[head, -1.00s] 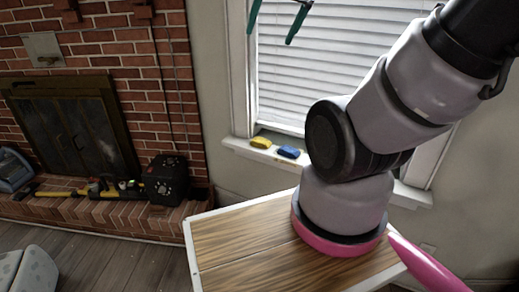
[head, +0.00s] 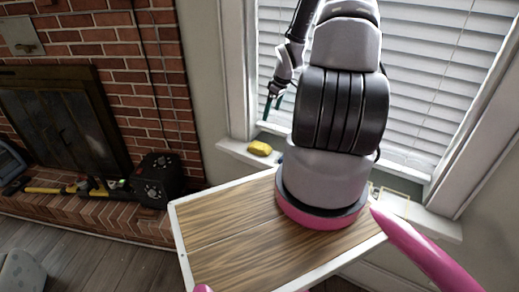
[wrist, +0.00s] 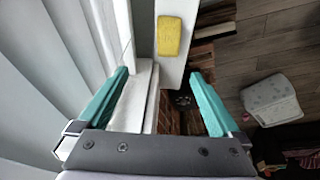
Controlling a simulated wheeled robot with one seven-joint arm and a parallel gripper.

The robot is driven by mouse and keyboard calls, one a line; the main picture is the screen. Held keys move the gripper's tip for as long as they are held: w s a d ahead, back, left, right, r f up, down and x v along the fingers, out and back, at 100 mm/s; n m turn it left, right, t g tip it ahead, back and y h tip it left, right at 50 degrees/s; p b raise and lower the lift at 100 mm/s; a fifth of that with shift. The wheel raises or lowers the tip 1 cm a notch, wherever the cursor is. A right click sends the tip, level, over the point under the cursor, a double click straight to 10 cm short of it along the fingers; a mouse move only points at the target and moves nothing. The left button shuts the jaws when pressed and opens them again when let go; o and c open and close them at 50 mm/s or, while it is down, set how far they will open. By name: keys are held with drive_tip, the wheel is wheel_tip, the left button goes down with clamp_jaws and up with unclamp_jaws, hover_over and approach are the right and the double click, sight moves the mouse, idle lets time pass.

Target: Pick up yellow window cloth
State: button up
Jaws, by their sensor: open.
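The yellow window cloth (head: 260,148) lies on the left end of the white window sill (head: 232,149). In the wrist view the yellow cloth (wrist: 169,36) lies on the sill, beyond the fingertips and roughly between their lines. My gripper (wrist: 160,82) has two teal fingers, spread apart with nothing between them. In the head view my gripper (head: 273,106) is above the sill, a little to the right of the cloth and partly hidden by my arm.
White blinds (head: 420,85) and the window frame stand close beside my gripper. A brick fireplace (head: 130,80) is at left, with a black box (head: 158,180) and tools on its hearth. A pale patterned container (wrist: 272,98) stands on the wooden floor.

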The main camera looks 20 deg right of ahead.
drive_tip(key=n+y, duration=0.1)
approach(261, 145)
drive_tip(key=shift+y, duration=0.3)
wheel_tip(261, 145, down, 4)
drive_tip(key=shift+w+a+f, duration=0.1)
drive_tip(key=shift+a, duration=0.05)
drive_tip(key=shift+w+x, duration=0.2)
drive_tip(key=shift+x, duration=1.3)
drive_tip(key=shift+w+x, duration=0.2)
drive_tip(key=shift+x, duration=1.3)
drive_tip(key=shift+a, duration=0.15)
drive_tip(key=c, duration=1.2)
drive_tip(key=shift+r, duration=0.25)
wheel_tip(261, 145, up, 10)
drive_tip(key=shift+f, duration=0.1)
